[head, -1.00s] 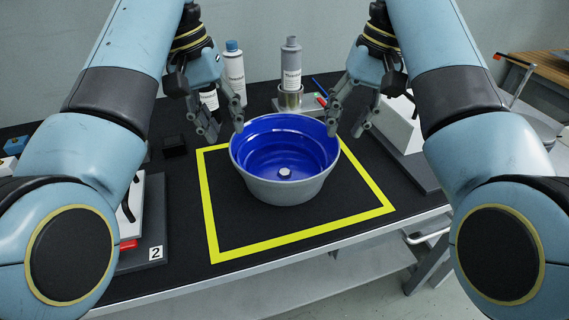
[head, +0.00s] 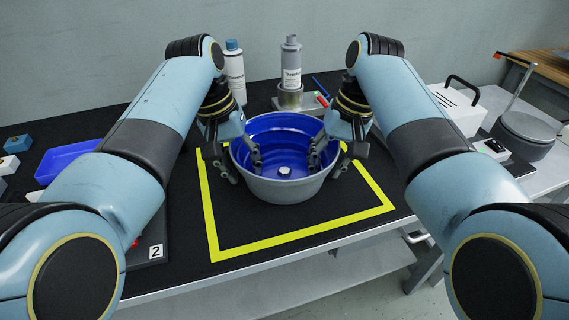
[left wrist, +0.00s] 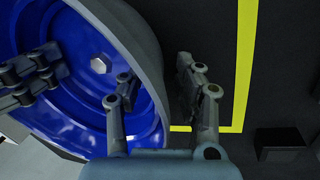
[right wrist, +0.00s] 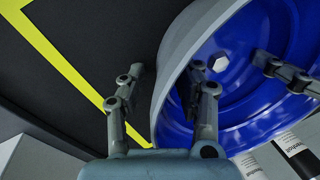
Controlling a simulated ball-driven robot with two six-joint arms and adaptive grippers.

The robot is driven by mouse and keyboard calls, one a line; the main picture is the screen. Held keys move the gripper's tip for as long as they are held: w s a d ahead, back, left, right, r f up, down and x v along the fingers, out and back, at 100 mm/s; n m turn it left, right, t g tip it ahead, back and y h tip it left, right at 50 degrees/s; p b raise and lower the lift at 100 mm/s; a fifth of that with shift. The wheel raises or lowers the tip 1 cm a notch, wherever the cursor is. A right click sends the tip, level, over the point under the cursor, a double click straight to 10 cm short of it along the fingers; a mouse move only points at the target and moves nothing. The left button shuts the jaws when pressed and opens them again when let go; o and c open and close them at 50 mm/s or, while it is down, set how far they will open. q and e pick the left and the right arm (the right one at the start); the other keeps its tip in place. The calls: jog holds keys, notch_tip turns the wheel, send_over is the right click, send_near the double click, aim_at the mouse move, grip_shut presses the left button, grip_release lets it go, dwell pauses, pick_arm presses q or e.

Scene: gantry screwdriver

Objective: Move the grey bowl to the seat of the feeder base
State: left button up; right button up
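The grey bowl (head: 284,190), with a blue inside and a pale hexagonal piece at its centre, stands upright on the black table inside a yellow square outline. My left gripper (head: 243,168) is at the bowl's left wall, one finger inside and one outside. My right gripper (head: 328,165) straddles the right wall the same way. In the left wrist view (left wrist: 157,90) and the right wrist view (right wrist: 165,90), the fingers are spread around the rim with gaps, so both look open. A round grey unit (head: 525,133) stands at the right; I cannot tell if it is the feeder base.
Behind the bowl are a white bottle (head: 234,75) and a grey bottle (head: 291,65) in a metal holder. A white box with a black handle (head: 460,108) stands right. A blue tray (head: 62,160) lies left. The table's front edge is near the bowl.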

pick_arm(q)
grip_shut()
pick_arm(e)
grip_shut()
pick_arm(q)
jog(key=shift+w+r, duration=0.1)
jog(key=shift+r, duration=0.05)
pick_arm(e)
jog(key=shift+r, duration=0.1)
